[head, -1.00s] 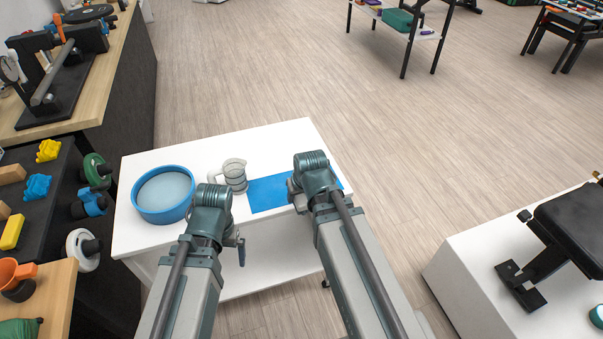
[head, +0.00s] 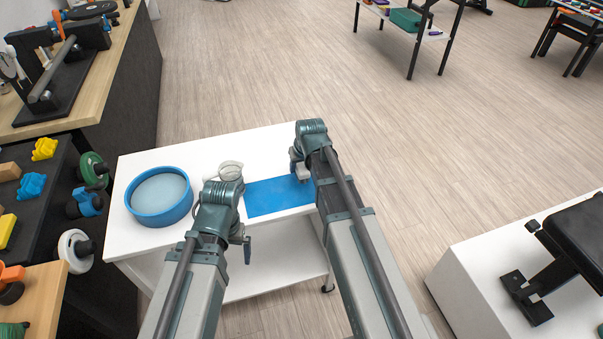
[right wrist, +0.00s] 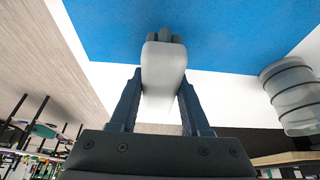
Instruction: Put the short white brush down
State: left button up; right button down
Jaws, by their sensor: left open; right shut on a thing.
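The short white brush (right wrist: 163,68) is between the fingers of my right gripper (right wrist: 160,100) in the right wrist view. Its grey bristle end points away from the gripper, against the blue mat (right wrist: 225,30). I cannot tell whether the bristles touch the mat. In the head view my right gripper (head: 300,172) is at the right end of the blue mat (head: 272,198), and my arm hides the brush. My left gripper (head: 247,252) is open and empty by the table's front edge; its fingers are mostly hidden.
The white table (head: 262,150) also bears a blue-rimmed round basin (head: 160,218) at the left. A clear jug (head: 230,171) stands between basin and mat, partly behind my left arm. A dark rack with weights (head: 88,203) is at the left. Bare floor lies beyond the table.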

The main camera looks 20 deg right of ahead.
jog(key=shift+f+b, duration=1.45)
jog(key=shift+f, duration=0.35)
jog(key=shift+f, duration=0.2)
jog(key=shift+c, duration=1.8)
grip_release()
jog(key=shift+r, duration=0.1)
jog(key=shift+r, duration=0.25)
jog(key=p+v, duration=1.1)
jog(key=v, duration=0.1)
